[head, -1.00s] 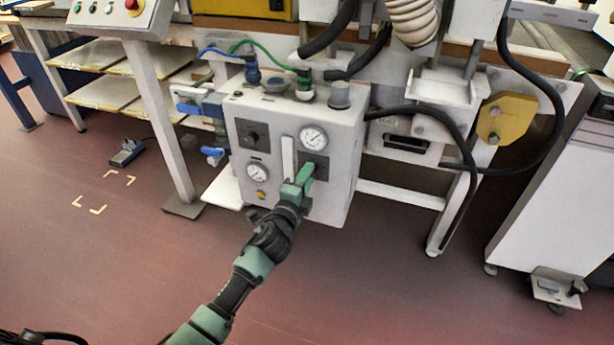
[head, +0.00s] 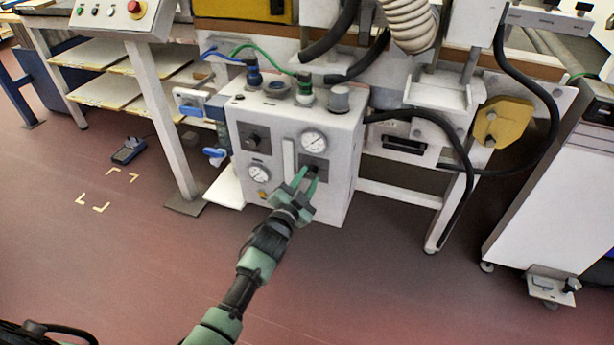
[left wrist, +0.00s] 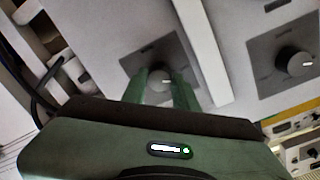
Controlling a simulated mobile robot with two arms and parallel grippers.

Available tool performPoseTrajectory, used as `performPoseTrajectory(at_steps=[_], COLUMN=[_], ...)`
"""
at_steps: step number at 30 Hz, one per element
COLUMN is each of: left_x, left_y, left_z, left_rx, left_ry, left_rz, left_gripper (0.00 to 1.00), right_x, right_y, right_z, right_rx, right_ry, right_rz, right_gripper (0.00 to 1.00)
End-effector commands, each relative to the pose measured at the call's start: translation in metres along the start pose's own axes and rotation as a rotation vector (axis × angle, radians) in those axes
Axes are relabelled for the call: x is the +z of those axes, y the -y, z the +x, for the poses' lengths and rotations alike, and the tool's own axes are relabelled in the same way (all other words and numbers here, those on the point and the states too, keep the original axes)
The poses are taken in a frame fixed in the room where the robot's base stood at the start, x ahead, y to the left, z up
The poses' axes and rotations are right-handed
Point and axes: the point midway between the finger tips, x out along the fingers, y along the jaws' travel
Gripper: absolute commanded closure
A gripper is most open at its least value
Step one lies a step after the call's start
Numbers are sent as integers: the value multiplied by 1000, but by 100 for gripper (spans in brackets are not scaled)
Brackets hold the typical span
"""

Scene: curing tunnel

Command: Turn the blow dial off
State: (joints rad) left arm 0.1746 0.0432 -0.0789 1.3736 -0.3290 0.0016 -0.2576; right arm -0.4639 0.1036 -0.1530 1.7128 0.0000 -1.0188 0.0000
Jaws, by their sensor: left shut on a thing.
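The white control box (head: 240,190) has two black dials on dark square plates. My left gripper (head: 307,174) reaches the lower right dial (head: 314,168), under the larger gauge, and is shut on it. In the left wrist view this dial (left wrist: 157,73) sits between the two green fingers (left wrist: 163,82), which partly hide it. A pale mark shows on it, but its setting is hard to read. The other dial (head: 252,140), at the box's upper left, also shows in the left wrist view (left wrist: 294,62) and is free. No label is readable. My right gripper is not in view.
Two round gauges (head: 313,141) and a white vertical strip (head: 288,158) are close to the held dial. Blue and green hoses (head: 258,52) enter the box top. A black cable (head: 455,128) hangs at right. Floor in front is clear.

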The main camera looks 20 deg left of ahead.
Motion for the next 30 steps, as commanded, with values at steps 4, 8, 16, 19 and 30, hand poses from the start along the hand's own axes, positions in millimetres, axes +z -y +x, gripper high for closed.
performPoseTrajectory(at_steps=[4, 8, 16, 19, 30], left_x=[1, 1, 2, 2, 2], left_y=[-1, -1, -2, -2, -2], left_z=[-1, -1, -1, -1, 0], left_rx=[3, 2, 2, 2, 2], left_ry=[0, -4, -7, -8, -9], left_rz=[-107, -181, -269, -282, -290], left_gripper=[100, 100, 100, 100, 100], right_x=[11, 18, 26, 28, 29], right_y=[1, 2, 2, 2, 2], right_z=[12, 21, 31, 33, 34], right_rx=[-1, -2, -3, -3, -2], right_ry=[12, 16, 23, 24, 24], right_rz=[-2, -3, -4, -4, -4], right_gripper=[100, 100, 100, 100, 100])
